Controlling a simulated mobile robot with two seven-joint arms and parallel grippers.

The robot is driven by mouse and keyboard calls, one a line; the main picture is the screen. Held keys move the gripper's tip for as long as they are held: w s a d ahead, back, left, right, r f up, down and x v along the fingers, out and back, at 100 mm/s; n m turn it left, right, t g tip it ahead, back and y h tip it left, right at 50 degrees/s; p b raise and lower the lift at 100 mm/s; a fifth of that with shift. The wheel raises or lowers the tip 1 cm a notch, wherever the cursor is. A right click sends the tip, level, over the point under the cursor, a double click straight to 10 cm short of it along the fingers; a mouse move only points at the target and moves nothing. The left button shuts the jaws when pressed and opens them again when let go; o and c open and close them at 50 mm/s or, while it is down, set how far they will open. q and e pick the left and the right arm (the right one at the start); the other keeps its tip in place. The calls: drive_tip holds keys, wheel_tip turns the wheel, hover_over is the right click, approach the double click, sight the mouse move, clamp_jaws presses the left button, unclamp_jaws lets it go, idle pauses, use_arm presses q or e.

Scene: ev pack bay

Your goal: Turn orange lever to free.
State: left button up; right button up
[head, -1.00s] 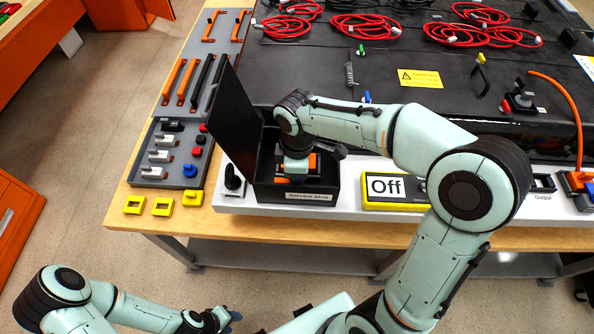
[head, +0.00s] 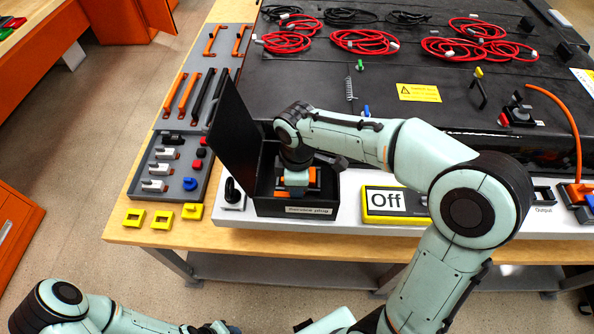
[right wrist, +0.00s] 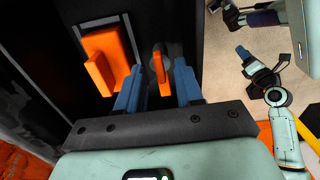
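The orange lever (right wrist: 160,72) stands inside the open black box labelled "Service plug" (head: 325,203). In the right wrist view it sits between the two blue fingers of my right gripper (right wrist: 158,88), with a gap on each side. My right gripper (head: 297,190) reaches down into the box and is open around the lever. A larger orange handle (right wrist: 105,60) stands left of the fingers. The gripper hides much of the box inside in the head view. My left gripper (head: 215,328) is low at the head view's bottom edge, partly cut off.
The box's black lid (head: 232,135) stands open on its left. A yellow-framed "Off" sign (head: 388,201) is to its right. A grey tray with switches (head: 172,190) and several yellow pieces (head: 162,219) lie left. Coiled red cables (head: 360,41) lie on the pack.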

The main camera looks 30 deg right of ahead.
use_arm(q)
drive_tip(key=shift+w+r+p, duration=0.8)
drive_tip(key=shift+w+r, duration=0.35)
drive_tip(key=shift+w, duration=0.05)
use_arm(e)
wheel_tip(320, 180, up, 13)
drive_tip(key=shift+f, duration=0.15)
